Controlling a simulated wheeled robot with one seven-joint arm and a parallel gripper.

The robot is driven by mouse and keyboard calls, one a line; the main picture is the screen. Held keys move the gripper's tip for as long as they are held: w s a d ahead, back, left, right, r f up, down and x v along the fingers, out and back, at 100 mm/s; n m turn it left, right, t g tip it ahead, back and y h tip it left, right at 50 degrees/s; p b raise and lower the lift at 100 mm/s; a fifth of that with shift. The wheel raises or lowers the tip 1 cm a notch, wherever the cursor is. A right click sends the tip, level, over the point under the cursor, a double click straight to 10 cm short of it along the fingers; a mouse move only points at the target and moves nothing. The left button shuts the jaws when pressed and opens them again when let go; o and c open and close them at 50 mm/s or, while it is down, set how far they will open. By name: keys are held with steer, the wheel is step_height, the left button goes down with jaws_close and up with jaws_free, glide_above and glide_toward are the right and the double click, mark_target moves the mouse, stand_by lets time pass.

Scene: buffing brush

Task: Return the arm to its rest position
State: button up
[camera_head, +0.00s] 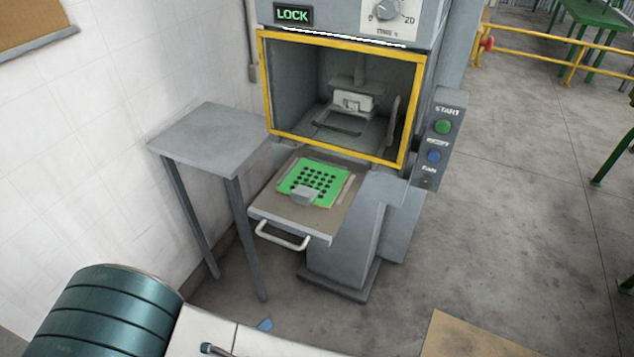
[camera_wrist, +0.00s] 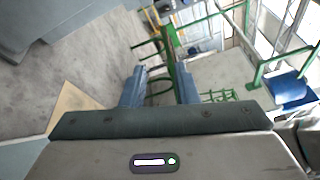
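My gripper (camera_wrist: 159,80) shows in the wrist view, its two blue-grey fingers standing apart with nothing between them. It points out over open floor toward green-framed furniture, clear of the machine. In the head view, part of my arm fills the lower left, and I cannot make out the gripper as a whole there. A small blue shape at the bottom of that view is too small to identify.
The grey machine (camera_head: 460,35) has a yellow-framed opening and a pulled-out drawer (camera_head: 263,208) bearing a green perforated plate (camera_head: 328,177) and grey block. A grey side table (camera_head: 210,132) stands left by the wall.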

steer(key=w+d+r+n+g+y, duration=0.2)
steer(key=d+r+n+g+y, duration=0.1)
steer(key=d+n, duration=0.5)
steer(key=w+d+r+n+g+y, duration=0.2)
steer(key=d+r+n+y, duration=0.3)
steer(key=d+r+n, duration=0.3)
steer(key=w+d+r+n+g+y, duration=0.3)
steer(key=d+n, duration=0.7)
steer(key=n, duration=0.4)
steer(key=shift+r+n+g+y, duration=0.3)
steer(key=shift+r+g+y, duration=0.45)
steer(key=shift+r, duration=0.55)
stand_by(0.6)
